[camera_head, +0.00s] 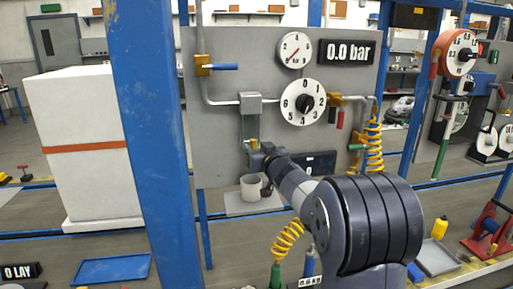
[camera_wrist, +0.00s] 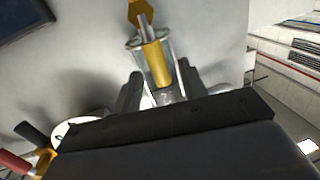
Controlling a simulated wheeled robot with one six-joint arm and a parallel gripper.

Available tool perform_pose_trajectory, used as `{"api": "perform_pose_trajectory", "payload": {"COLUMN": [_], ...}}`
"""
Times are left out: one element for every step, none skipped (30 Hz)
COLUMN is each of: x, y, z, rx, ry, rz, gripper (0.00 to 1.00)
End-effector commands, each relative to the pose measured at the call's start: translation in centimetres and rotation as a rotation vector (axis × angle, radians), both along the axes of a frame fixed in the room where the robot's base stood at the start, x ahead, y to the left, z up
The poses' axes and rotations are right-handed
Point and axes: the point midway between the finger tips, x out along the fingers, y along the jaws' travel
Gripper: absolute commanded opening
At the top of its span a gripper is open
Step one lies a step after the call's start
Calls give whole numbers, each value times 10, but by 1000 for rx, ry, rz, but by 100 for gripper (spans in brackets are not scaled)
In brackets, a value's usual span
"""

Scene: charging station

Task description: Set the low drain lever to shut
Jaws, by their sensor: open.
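The low drain lever (camera_wrist: 156,63) appears to be the yellow-sleeved handle on a steel stem, joined to a brass hex body (camera_wrist: 142,12). It stands in front of a clear bowl in the wrist view. In the head view a bit of yellow (camera_head: 254,143) shows at the bowl's lower end, mostly hidden by my gripper. My gripper (camera_head: 257,158) is at the grey panel, just below the bowl. In the wrist view its two fingers (camera_wrist: 160,86) are apart, one on each side of the sleeve's end. I cannot tell whether they touch it.
A pale cup (camera_head: 251,187) stands just below my gripper. A dial (camera_head: 303,102), a red-handled valve (camera_head: 339,118) and a yellow coiled hose (camera_head: 374,145) are to the right. A blue-handled valve (camera_head: 222,67) is above. A blue post (camera_head: 148,130) stands to the left.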

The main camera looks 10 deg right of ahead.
Motion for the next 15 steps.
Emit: {"api": "perform_pose_trajectory", "payload": {"x": [2, 3, 4, 4, 4, 4, 4, 4, 4, 4, 4, 4, 4, 4, 4], "y": [1, 1, 1, 1, 1, 1, 1, 1, 1, 1, 1, 1, 1, 1, 1], "z": [0, 1, 0, 0, 0, 0, 0, 0, 0, 0, 0, 0, 0, 0, 0], "rx": [0, 0, 0, 0, 0, 0, 0, 0, 0, 0, 0, 0, 0, 0, 0], "ry": [-1, -1, -1, -1, -1, 0, 0, 0, 0, 0, 0, 0, 0, 0, 0], "rz": [0, 0, 0, 0, 0, 0, 0, 0, 0, 0, 0, 0, 0, 0, 0], "gripper": [41, 41, 41, 41, 41, 41, 41, 41, 41, 41, 40, 36, 34, 32, 28]}}
